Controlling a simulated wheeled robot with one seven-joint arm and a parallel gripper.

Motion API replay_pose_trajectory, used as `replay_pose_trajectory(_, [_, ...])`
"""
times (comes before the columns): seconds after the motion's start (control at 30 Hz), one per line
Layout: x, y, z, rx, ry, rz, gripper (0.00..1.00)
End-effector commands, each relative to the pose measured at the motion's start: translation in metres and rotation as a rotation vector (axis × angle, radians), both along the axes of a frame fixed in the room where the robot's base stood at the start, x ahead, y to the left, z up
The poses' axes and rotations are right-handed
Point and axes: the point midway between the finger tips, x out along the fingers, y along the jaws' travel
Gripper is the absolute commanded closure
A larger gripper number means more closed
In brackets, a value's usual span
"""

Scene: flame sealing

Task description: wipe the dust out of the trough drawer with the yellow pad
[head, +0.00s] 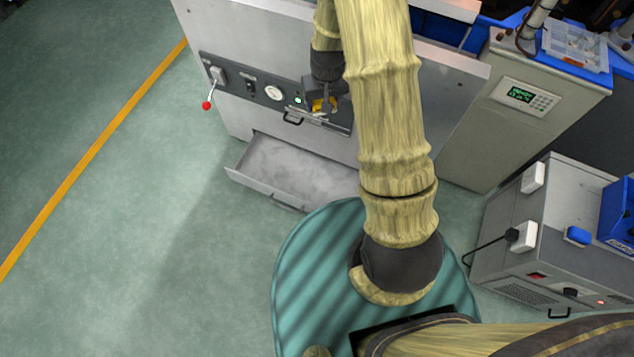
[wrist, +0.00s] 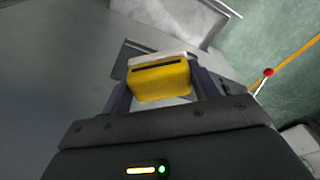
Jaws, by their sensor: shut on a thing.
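The trough drawer (head: 232,172) is pulled open low on the grey machine's front in the head view. Its floor looks pale grey and mottled, as with dust. The drawer also shows at the top of the wrist view (wrist: 185,14). My gripper (head: 326,100) is shut on the yellow pad (wrist: 158,84), which sits between the two fingers in the wrist view. The pad shows a dark slit and a pale edge. In the head view only small yellow bits of it show. The gripper is by the machine's panel, above the drawer and apart from it. My arm hides part of the drawer's right side.
The panel carries a lever with a red knob (head: 207,105), a round gauge (head: 274,93) and a small black handle (head: 292,118). A beige cabinet with a keypad (head: 528,97) and a grey box (head: 545,225) stand at right. The green floor at left is clear.

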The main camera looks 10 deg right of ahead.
Motion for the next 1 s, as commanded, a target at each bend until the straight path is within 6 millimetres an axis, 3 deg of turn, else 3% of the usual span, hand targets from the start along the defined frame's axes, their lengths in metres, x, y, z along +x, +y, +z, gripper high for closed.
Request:
replay_pose_trajectory(0.13, [0.000, 0.001, -0.012, 0.000, 0.001, -0.003, 0.64])
replay_pose_trajectory(0.27, [0.002, 0.001, -0.043, 0.004, 0.002, -0.018, 0.64])
replay_pose_trajectory(1.0, [0.003, 0.013, -0.324, 0.015, 0.001, -0.161, 0.64])
